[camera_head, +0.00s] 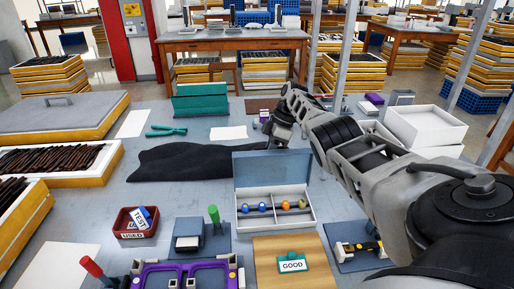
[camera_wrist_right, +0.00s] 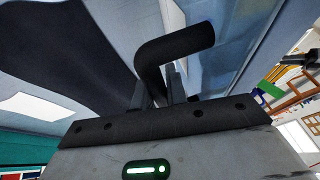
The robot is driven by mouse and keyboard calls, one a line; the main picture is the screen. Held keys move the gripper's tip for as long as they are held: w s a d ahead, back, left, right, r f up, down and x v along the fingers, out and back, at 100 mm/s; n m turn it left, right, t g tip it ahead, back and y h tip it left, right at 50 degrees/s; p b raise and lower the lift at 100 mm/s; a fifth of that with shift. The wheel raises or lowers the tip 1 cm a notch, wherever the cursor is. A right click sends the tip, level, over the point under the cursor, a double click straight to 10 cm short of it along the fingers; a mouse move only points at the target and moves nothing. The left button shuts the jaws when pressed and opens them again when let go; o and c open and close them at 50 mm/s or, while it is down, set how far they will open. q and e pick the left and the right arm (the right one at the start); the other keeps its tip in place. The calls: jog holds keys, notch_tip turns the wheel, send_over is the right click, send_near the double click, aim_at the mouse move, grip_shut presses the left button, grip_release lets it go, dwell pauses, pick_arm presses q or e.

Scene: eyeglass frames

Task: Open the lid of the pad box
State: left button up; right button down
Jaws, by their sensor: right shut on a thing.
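The pad box (camera_head: 283,226) stands on the table in the middle of the head view. It is a shallow white tray with dividers and several small coloured balls inside. Its grey-blue lid (camera_head: 268,170) stands up, roughly upright, along the box's back edge, so the box is open. My right gripper (camera_head: 278,138) is behind the lid, its fingertips hidden in the head view. In the right wrist view, my right gripper (camera_wrist_right: 157,92) is shut on a dark curved handle (camera_wrist_right: 178,45) beside the blue lid surface (camera_wrist_right: 225,55). My left gripper is not in view.
A dark cloth (camera_head: 180,162) lies left of the lid. In front are a red bin (camera_head: 135,222), a wooden board (camera_head: 290,262) with a GOOD tag and a purple glasses frame (camera_head: 185,270). A white open box (camera_head: 425,127) stands right, beyond my right arm.

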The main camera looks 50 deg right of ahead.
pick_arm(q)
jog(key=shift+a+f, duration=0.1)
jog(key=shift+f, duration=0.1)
pick_arm(e)
jog(key=shift+f, duration=0.1)
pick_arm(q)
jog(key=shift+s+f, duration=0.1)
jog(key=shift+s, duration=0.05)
pick_arm(e)
jog(key=c, duration=1.7)
grip_release()
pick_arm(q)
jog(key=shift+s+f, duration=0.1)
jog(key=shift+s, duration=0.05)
